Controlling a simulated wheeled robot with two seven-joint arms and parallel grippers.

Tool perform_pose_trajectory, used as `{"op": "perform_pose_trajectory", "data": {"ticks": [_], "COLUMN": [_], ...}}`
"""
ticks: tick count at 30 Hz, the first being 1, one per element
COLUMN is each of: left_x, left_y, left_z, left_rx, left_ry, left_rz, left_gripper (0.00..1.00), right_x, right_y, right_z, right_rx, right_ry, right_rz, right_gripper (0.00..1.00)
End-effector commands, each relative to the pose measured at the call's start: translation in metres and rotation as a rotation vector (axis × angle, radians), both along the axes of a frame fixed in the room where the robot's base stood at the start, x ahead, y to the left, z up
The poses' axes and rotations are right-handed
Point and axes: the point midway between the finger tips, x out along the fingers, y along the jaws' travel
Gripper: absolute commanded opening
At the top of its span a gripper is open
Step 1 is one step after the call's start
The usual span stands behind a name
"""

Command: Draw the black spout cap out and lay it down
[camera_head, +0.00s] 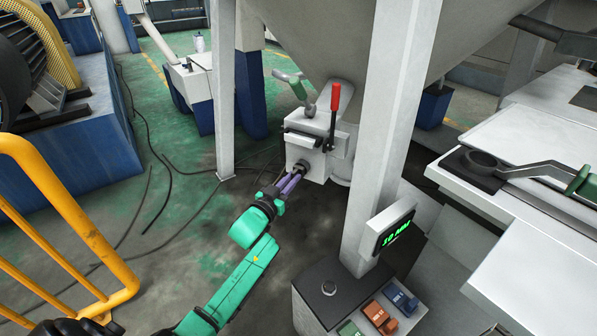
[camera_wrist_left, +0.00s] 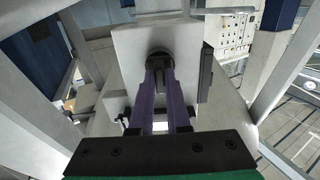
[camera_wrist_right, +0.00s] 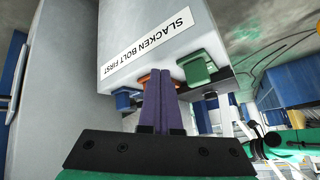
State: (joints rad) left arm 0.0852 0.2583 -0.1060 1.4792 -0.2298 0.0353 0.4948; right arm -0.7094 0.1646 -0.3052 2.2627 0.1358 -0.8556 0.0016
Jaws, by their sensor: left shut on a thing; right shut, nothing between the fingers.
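The black spout cap (camera_head: 301,167) is at the front face of the white spout box (camera_head: 309,145) under the hopper. My left gripper (camera_head: 291,182) reaches it from the front, its purple fingers shut on the cap. In the left wrist view the round cap (camera_wrist_left: 159,60) sits between the fingertips, against the pale box face (camera_wrist_left: 132,45). How deep it sits is hidden. My right gripper (camera_wrist_right: 160,75) shows only in the right wrist view. Its fingers are shut together and empty, in front of a labelled grey box.
A red-handled lever (camera_head: 335,97) and a green-handled lever (camera_head: 298,86) stand above the spout. Pale posts (camera_head: 223,90) flank it. Open floor (camera_head: 180,215) lies left.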

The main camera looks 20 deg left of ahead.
Motion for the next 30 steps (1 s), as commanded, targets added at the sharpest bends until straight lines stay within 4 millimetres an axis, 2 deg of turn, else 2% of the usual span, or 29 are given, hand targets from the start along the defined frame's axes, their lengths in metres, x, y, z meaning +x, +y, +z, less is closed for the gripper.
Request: {"op": "perform_pose_trajectory", "data": {"ticks": [5, 30], "left_x": [-0.002, -0.044], "left_y": [0.0, 0.004], "left_z": [0.001, 0.001], "left_rx": [0.0, -0.001], "left_ry": [0.0, 0.001], "left_rz": [0.0, 0.0], "left_gripper": [0.0, 0.0], "right_x": [0.001, 0.0], "right_y": [-0.001, 0.0], "right_z": [0.004, 0.034], "right_rx": [0.0, 0.0], "right_ry": [-0.004, -0.001], "right_rz": [-0.002, 0.0], "right_gripper": [0.0, 0.0]}}
